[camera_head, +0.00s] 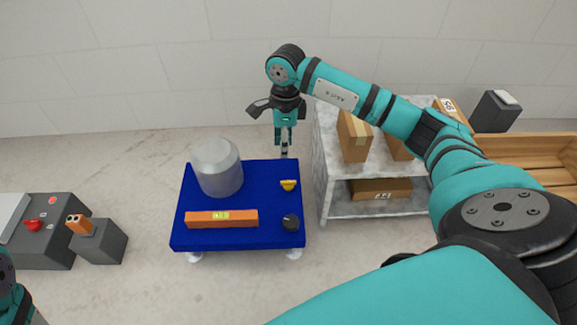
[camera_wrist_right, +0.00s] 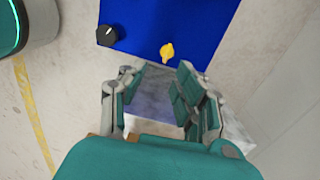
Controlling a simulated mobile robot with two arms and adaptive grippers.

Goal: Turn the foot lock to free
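A blue platform (camera_head: 240,232) on small casters stands on the floor. It carries a yellow knob (camera_head: 288,185) near its right edge and a black knob (camera_head: 291,222) at its front right corner. I cannot tell from a label which part is the foot lock. In the right wrist view the yellow knob (camera_wrist_right: 167,52) lies just ahead of my fingertips, and the black knob (camera_wrist_right: 107,36) is to its left. My right gripper (camera_head: 285,155) points down at the platform's far right edge; its fingers (camera_wrist_right: 158,75) are apart, with nothing held. My left gripper is out of view.
A grey cylinder (camera_head: 217,168) and an orange level (camera_head: 221,218) rest on the platform. A marble-look shelf (camera_head: 380,207) with cardboard boxes stands close to its right. A control box with a red button (camera_head: 33,225) and a grey block (camera_head: 98,245) are at left.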

